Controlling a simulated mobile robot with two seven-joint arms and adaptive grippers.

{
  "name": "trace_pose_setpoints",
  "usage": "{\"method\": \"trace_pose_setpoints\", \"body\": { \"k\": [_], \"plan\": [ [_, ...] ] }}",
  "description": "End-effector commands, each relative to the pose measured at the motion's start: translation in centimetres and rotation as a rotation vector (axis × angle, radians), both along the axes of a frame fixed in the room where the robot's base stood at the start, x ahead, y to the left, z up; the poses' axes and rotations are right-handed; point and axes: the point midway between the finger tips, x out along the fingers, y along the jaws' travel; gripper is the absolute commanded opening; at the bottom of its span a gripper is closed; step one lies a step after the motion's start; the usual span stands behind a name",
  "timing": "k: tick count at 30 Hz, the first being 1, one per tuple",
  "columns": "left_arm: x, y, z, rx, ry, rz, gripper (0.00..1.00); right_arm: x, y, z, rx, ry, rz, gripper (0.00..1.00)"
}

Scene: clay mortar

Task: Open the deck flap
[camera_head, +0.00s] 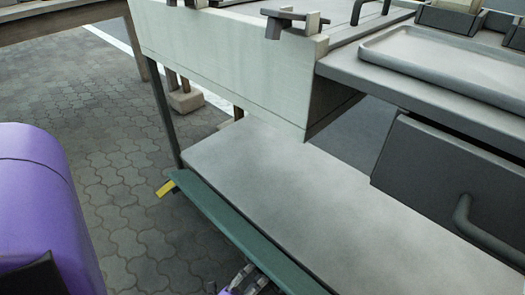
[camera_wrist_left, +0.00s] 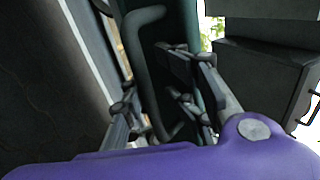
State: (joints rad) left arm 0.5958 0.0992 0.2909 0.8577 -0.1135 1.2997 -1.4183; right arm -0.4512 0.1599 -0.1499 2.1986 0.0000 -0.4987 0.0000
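A long dark green panel (camera_head: 222,218), which looks like the deck flap, runs along the front edge of the grey deck (camera_head: 290,195). It also shows in the left wrist view (camera_wrist_left: 185,25), with a dark curved bar handle (camera_wrist_left: 145,75) on it. My left gripper (camera_head: 243,283) is at the bottom of the head view, beside the panel's outer side. In the left wrist view my left gripper (camera_wrist_left: 150,90) is open, with its fingers apart on either side of the handle. Whether a finger touches the bar I cannot tell. My right gripper is in neither view.
A dark box front with a handle (camera_head: 465,215) overhangs the deck at right. A pale panel (camera_head: 215,60) and a shelf with a tray (camera_head: 450,65) stand above. A yellow tab (camera_head: 166,188) sticks out at the green panel's far end. Paved floor (camera_head: 100,150) is open at left.

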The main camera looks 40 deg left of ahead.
Motion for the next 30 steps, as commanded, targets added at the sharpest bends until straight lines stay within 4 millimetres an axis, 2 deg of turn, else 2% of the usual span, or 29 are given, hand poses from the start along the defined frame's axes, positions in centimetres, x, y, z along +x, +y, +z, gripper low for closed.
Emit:
{"method": "trace_pose_setpoints", "body": {
  "k": [9,15,30],
  "plan": [
    [-0.1,0.1,4.3,0.001,-0.006,0.002,0.29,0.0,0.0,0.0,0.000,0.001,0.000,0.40],
    [-0.1,0.1,5.9,-0.001,-0.004,0.002,0.29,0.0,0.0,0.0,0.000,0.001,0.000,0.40],
    [-0.3,0.1,6.3,-0.001,-0.003,0.002,0.29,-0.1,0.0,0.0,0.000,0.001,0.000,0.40]
  ]
}}
